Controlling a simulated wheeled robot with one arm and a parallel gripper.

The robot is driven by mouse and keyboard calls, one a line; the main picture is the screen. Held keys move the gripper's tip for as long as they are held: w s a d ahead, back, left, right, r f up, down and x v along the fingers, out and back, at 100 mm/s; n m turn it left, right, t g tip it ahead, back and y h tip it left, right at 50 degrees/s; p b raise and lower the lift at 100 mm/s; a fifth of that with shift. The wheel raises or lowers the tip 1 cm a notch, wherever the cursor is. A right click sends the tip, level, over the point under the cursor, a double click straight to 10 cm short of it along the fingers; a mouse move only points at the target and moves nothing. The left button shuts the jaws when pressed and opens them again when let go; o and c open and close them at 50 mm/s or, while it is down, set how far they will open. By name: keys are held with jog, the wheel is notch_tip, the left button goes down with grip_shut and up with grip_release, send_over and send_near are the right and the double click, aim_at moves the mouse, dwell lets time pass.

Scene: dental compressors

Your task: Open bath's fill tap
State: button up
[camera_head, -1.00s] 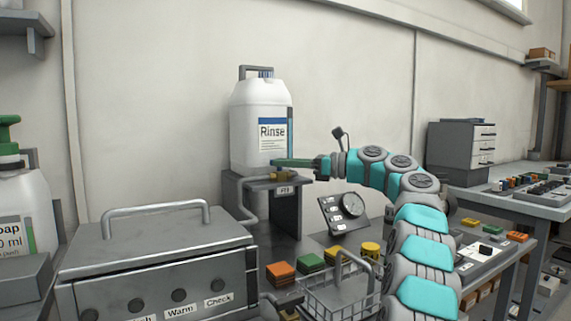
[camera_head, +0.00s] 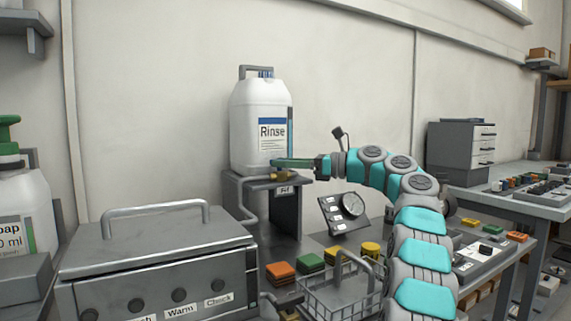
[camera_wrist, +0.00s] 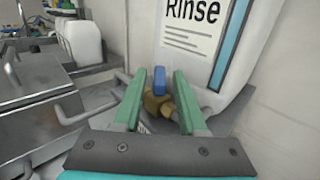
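The white Rinse bottle (camera_head: 258,105) stands on a grey shelf stand (camera_head: 232,181). A brass tap (camera_head: 283,174) is low at its front, and it also shows in the wrist view (camera_wrist: 158,106) with a blue handle (camera_wrist: 159,78) pointing up. My gripper (camera_head: 275,162) is at the tap, reaching in from the right. In the wrist view my gripper (camera_wrist: 159,90) has its green fingers apart, one on each side of the blue handle, with visible gaps. The bath appears to be the grey lidded metal box (camera_head: 150,245), its lid shut.
A wire basket (camera_head: 335,292), coloured blocks (camera_head: 280,270) and a gauge panel (camera_head: 344,213) sit below my arm. A soap bottle (camera_head: 25,205) is at the far left. A drawer cabinet (camera_head: 455,150) stands on the right bench.

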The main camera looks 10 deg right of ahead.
jog(key=shift+o, duration=0.3)
jog(key=v, duration=0.8)
